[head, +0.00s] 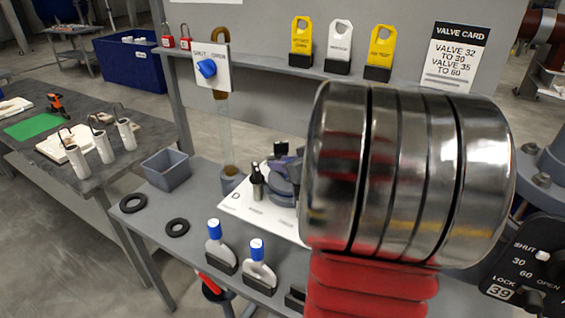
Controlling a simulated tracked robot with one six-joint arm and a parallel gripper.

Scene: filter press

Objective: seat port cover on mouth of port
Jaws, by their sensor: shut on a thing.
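My own arm, a polished metal joint above a red ribbed sleeve, fills the right middle of the head view and hides much of the bench behind it. I cannot make out my gripper; it is not visible past the arm. A dark blue-grey rounded thing with purplish parts (285,182) shows at the arm's left edge, on a white board (245,207) marked D. I cannot tell whether it is the port, its cover or something else. A small dark bottle-shaped piece (257,185) stands beside it. No port mouth or cover can be clearly identified.
Two black rings (133,203) and a grey bin (166,170) are on the bench's left side. Two blue-topped handles (215,245) stand at its front. Yellow and white tags (340,46) line the shelf. A dark valve plate (525,272) is at right.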

